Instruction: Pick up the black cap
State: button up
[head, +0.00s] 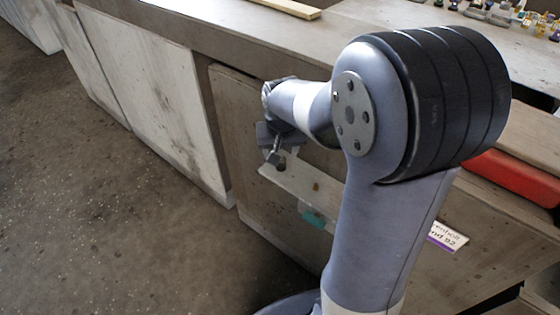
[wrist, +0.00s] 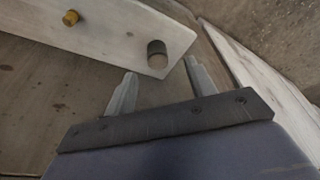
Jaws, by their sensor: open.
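The black cap (wrist: 157,54) is a short dark cylinder with a greyer end face, in the wrist view. It stands on a pale board (wrist: 105,28), near the board's end. My gripper (wrist: 161,68) is open and empty, its two pale fingers spread apart. The cap shows between and just beyond the fingertips, nearer the right one in the picture; I cannot tell the exact gap. In the head view my gripper (head: 272,160) is small, low at the cabinet front, over the end of the pale board (head: 298,190). A small dark spot beside it may be the cap.
A yellow-brown knob (wrist: 71,18) stands farther along the board. In the head view a teal piece (head: 313,218) lies below the board, and a red object (head: 515,178) is at right. The worktop (head: 240,40) is above; open floor (head: 110,200) lies left.

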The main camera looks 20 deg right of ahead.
jog(key=shift+d+b+x, duration=0.2)
jog(key=shift+b+x, duration=0.25)
jog(key=shift+x, duration=2.3)
jog(key=shift+w, duration=0.15)
jog(key=shift+c, duration=0.3)
jog(key=c, duration=1)
jog(key=shift+r, duration=0.1)
notch_tip(320, 180, up, 10)
jog(key=shift+p, duration=0.9)
jog(key=shift+p, duration=0.4)
